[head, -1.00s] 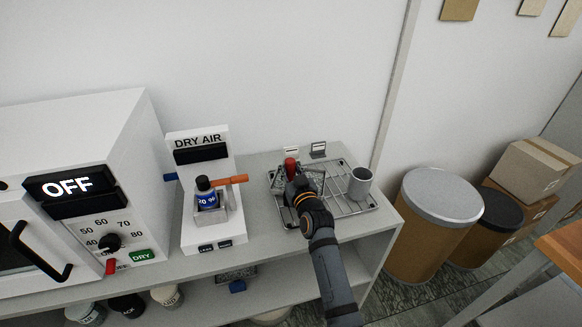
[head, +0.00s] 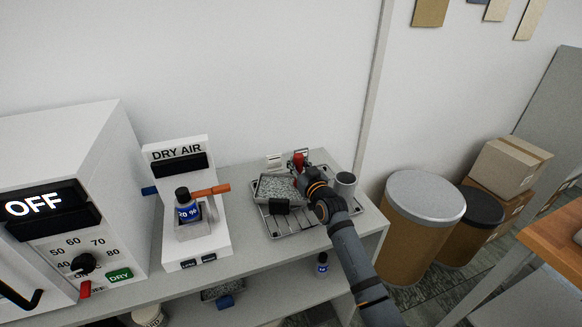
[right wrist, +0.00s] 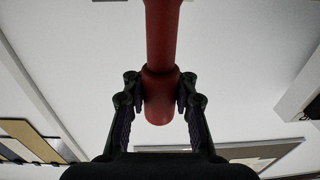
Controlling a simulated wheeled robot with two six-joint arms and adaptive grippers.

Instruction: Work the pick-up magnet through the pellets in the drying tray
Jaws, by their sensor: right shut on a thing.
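The drying tray (head: 262,190) is a small metal tray of grey speckled pellets with a black handle (head: 279,207). It stands on a wire rack. My right gripper (head: 301,172) is at the tray's right end, shut on the red handle of the pick-up magnet (head: 298,159). In the right wrist view the fingers of my right gripper (right wrist: 160,95) close on both sides of the red handle (right wrist: 161,45). The magnet's working end is hidden, so I cannot tell whether it touches the pellets. My left gripper is out of view.
A grey cup (head: 345,183) stands on the wire rack (head: 290,230), close to the right of my gripper. The dry air stand (head: 180,150) with a blue bottle (head: 187,207) is left of the rack. A white oven (head: 90,150) reading OFF is further left. Drums (head: 425,225) stand right of the bench.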

